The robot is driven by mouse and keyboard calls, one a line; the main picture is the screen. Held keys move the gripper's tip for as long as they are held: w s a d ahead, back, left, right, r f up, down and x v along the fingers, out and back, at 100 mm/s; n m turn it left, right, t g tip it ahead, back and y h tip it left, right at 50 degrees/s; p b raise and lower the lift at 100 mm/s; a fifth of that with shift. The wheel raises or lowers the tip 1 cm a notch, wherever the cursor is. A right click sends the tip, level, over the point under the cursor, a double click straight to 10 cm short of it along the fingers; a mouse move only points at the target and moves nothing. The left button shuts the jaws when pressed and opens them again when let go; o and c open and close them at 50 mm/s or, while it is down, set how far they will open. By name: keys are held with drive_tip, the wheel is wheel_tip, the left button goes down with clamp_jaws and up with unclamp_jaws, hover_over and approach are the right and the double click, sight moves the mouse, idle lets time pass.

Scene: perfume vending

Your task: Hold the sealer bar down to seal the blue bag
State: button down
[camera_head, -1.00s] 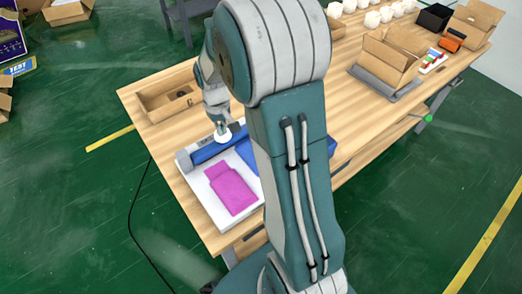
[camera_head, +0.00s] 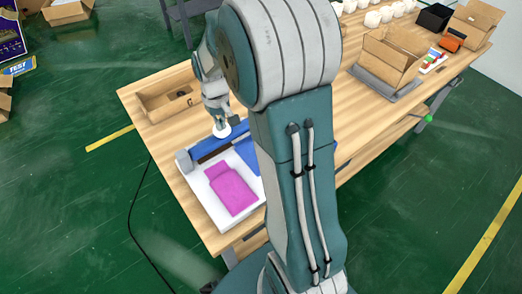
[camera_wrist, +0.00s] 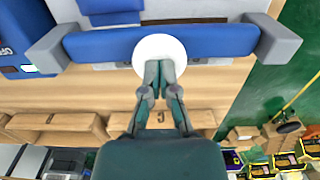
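The sealer (camera_head: 233,213) is a white-topped unit at the table's near-left corner. Its blue sealer bar (camera_head: 228,135) stands raised, with a dark brown strip (camera_head: 213,153) bare below it. The bar crosses the top of the wrist view (camera_wrist: 210,41) between grey end arms. A white round disc (camera_wrist: 159,42) is at its middle. My gripper (camera_wrist: 160,66) has its fingers together, tips overlapping the disc; contact is unclear. The gripper also shows above the bar in the head view (camera_head: 219,118). The blue bag (camera_head: 248,153) lies on the sealer, partly hidden by my arm.
A magenta bag (camera_head: 232,189) lies on the sealer's white top. An open cardboard tray (camera_head: 165,103) is behind the sealer. Cartons (camera_head: 392,55), a black bin (camera_head: 434,18) and white round items are farther right. Bare wood lies left of the sealer.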

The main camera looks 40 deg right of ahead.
drive_tip(key=shift+r, duration=3.3)
